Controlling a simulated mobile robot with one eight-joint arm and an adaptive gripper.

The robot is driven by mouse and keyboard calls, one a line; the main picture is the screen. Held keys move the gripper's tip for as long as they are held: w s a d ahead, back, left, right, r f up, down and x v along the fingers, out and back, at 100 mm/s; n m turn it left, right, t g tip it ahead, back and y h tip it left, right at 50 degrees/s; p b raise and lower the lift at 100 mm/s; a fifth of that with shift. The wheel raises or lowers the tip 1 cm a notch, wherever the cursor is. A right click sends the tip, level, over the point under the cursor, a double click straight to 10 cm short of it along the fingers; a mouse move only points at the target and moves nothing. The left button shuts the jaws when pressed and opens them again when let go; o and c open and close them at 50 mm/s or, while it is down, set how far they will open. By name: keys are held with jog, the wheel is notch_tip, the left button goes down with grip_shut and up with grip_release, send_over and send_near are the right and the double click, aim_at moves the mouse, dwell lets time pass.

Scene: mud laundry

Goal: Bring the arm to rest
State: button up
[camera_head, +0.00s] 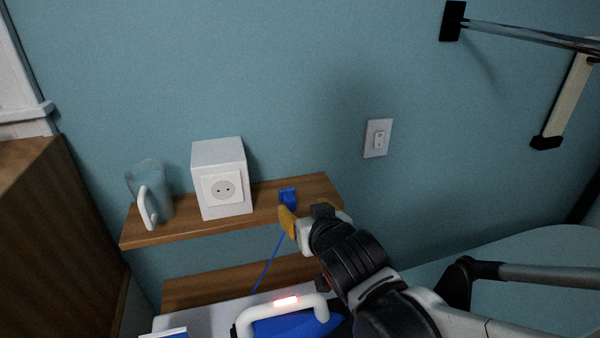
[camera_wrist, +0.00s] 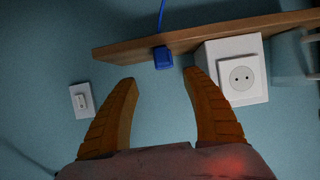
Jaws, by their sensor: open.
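My gripper (camera_head: 312,218) is at the right end of a wooden shelf in the head view. In the wrist view my gripper (camera_wrist: 160,95) shows two orange-brown fingers spread wide with nothing between them. A blue plug (camera_head: 288,197) sits on the shelf just beyond the fingers, with a blue cord hanging down from it. In the wrist view the blue plug (camera_wrist: 163,58) lies ahead of the gap between the fingertips, apart from them. My arm reaches in from the lower right.
The upper wooden shelf (camera_head: 183,226) holds a white box with a socket (camera_head: 222,180) and a clear pitcher (camera_head: 150,190). A lower shelf (camera_head: 205,289) is beneath. A light switch (camera_head: 378,138) is on the wall. A lit white handle (camera_head: 318,303) is below. A rail (camera_head: 520,33) is upper right.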

jog(key=s+d+f+m+g+h+b, duration=0.1)
jog(key=s+d+f+g+b, duration=0.1)
jog(key=s+d+f, duration=0.3)
jog(key=s+d+f+m+g+h+b, duration=0.2)
jog(key=s+d+f, duration=0.3)
jog(key=s+d, duration=0.6)
jog(key=shift+d+f+g+b, duration=0.2)
jog(key=shift+d+g+b, duration=0.45)
jog(key=shift+d+g, duration=0.35)
jog(key=shift+d, duration=0.1)
